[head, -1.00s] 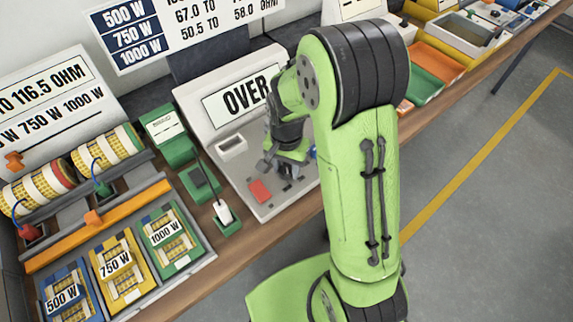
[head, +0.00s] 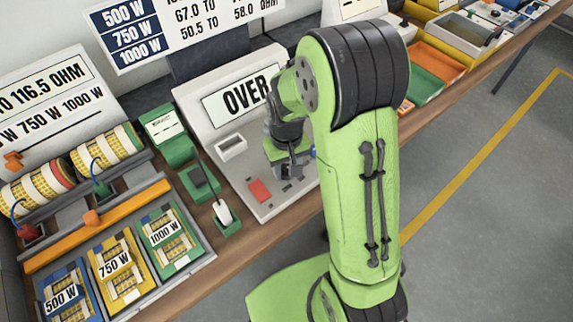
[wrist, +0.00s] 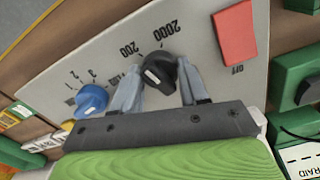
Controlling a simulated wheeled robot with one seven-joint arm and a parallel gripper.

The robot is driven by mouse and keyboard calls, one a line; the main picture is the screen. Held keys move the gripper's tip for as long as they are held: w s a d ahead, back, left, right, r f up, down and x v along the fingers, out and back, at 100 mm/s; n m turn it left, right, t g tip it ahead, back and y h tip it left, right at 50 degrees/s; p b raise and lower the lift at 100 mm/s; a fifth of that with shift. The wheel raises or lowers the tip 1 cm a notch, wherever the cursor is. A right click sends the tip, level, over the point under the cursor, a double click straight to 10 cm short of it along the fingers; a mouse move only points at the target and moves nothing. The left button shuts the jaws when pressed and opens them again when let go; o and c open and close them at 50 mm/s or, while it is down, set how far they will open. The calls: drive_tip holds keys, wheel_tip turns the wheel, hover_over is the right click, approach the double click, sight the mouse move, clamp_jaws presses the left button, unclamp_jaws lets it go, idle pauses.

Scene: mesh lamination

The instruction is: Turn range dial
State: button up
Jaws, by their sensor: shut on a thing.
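The black range dial (wrist: 158,74) is on the grey meter panel in the wrist view, near the printed marks 200 and 2000, with its pale pointer line facing the lower left. My gripper (wrist: 156,82) has its two grey fingers on either side of the dial and is shut on it. In the head view my gripper (head: 290,165) is low over the meter panel (head: 248,165), and my arm hides the dial there. The meter's display (head: 240,98) reads OVER, with its right end hidden by my arm.
A blue knob (wrist: 91,100) is beside the dial, and a red switch (wrist: 235,35) marked OFF is on its other side. A green stand with a white-tipped probe (head: 223,212) is left of the meter. Coloured trays (head: 440,62) lie at the right.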

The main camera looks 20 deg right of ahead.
sight(287, 166)
drive_tip(key=shift+n, duration=1.5)
drive_tip(key=o, duration=1.1)
drive_tip(key=shift+c, duration=0.2)
drive_tip(key=shift+r, duration=0.1)
wheel_tip(287, 166, up, 16)
drive_tip(key=p, duration=0.4)
drive_tip(key=shift+f, duration=0.2)
